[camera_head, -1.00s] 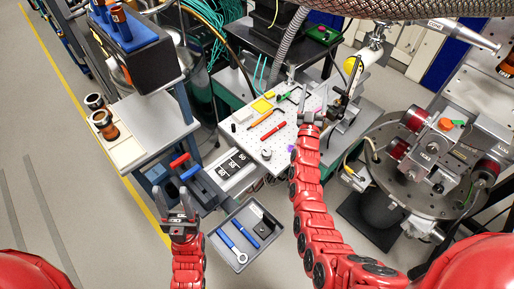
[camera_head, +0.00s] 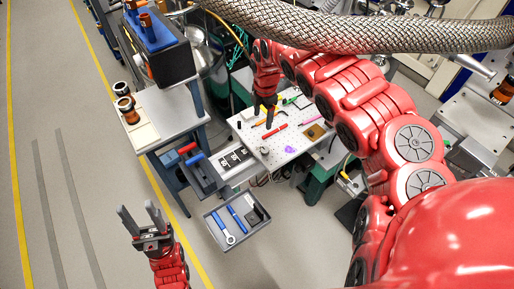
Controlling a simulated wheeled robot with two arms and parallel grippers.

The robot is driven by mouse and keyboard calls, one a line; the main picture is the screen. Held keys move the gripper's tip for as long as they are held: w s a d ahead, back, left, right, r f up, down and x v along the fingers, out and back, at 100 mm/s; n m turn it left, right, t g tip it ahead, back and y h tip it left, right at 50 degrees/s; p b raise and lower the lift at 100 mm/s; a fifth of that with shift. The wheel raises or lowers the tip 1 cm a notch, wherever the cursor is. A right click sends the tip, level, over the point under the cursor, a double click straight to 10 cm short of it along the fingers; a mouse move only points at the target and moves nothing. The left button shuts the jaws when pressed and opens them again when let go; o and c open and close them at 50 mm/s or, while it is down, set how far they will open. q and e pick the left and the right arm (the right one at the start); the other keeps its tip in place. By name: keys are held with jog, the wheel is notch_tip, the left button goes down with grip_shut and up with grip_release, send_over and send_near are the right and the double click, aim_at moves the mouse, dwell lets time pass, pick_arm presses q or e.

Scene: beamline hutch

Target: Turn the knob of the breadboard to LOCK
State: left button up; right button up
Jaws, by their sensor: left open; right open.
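The breadboard (camera_head: 252,139) is a white perforated plate in the middle of the head view, with small tools on it. A small pale round piece (camera_head: 264,151) near its front edge may be the knob; its marking is too small to read. My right gripper (camera_head: 265,116) points down over the back left part of the breadboard, its dark fingers close to the tools there. Whether it touches anything I cannot tell. My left gripper (camera_head: 140,214) is open and empty above the floor at the lower left, away from the breadboard.
A red-handled tool (camera_head: 275,131) and a purple piece (camera_head: 290,149) lie on the breadboard. A grey tray (camera_head: 218,214) with blue-handled tools is in front. A side table (camera_head: 172,111) stands left. A thick braided hose (camera_head: 350,33) crosses the top. Floor at left is clear.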

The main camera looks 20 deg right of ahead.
jog(key=s, duration=0.1)
jog(key=b, duration=0.4)
send_over(264, 150)
notch_tip(264, 150, down, 7)
jog(key=shift+g, duration=0.3)
notch_tip(264, 150, down, 8)
jog(key=p, duration=0.3)
jog(key=shift+s+a+r, duration=0.1)
jog(key=shift+a, duration=0.05)
jog(key=shift+f, duration=1.1)
grip_shut()
